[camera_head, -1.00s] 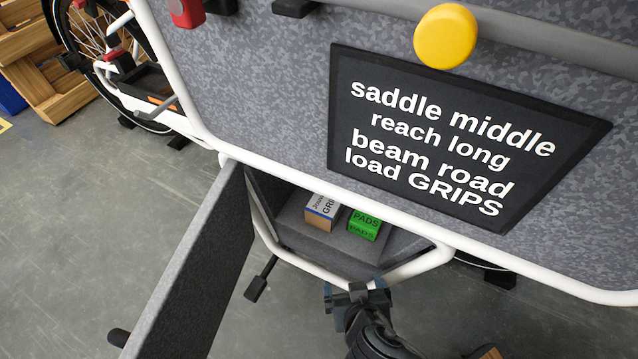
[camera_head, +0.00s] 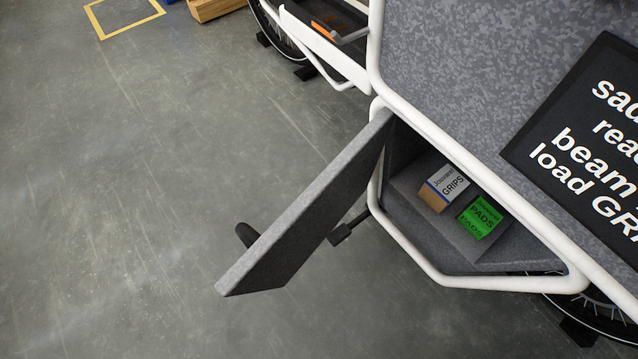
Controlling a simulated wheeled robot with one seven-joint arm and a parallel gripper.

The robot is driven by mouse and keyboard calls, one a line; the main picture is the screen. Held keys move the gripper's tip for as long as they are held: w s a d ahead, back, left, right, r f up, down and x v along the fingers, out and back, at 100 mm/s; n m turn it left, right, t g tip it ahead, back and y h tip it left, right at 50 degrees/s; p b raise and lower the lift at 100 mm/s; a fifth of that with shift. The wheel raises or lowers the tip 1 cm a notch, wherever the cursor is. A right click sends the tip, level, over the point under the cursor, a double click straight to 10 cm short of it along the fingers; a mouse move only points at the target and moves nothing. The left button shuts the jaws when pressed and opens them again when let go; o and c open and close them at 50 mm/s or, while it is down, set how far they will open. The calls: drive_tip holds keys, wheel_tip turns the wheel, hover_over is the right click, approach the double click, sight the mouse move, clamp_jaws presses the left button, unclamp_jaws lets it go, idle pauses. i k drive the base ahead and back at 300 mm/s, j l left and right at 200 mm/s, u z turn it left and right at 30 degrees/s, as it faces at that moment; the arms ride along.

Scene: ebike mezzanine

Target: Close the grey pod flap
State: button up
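The grey pod flap (camera_head: 312,217) stands wide open, swung out to the left from the white-framed pod opening. Its hinge edge is at the opening's upper left. A dark knob or handle (camera_head: 246,235) shows at the flap's far side, partly hidden by the flap. Inside the grey pod (camera_head: 413,227) are a white and brown GRIPS box (camera_head: 446,188) and a green PADS box (camera_head: 480,217). My gripper is out of view.
A black sign with white words (camera_head: 585,135) is on the speckled panel at right. A dark pedal-like part (camera_head: 341,236) sits between flap and pod. A wheel (camera_head: 600,305) is at lower right. The grey floor (camera_head: 130,200) at left is clear.

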sight(271, 259)
drive_tip(key=i+j+z, duration=0.15)
drive_tip(key=j+z, duration=0.2)
drive_tip(key=j, duration=0.75)
drive_tip(key=j+z, duration=0.3)
drive_tip(key=j, duration=0.8)
drive_tip(key=k+j+u, duration=0.1)
drive_tip(key=k, duration=0.3)
drive_tip(key=k+j, duration=0.25)
drive_tip(key=k, duration=0.15)
drive_tip(key=u, duration=0.05)
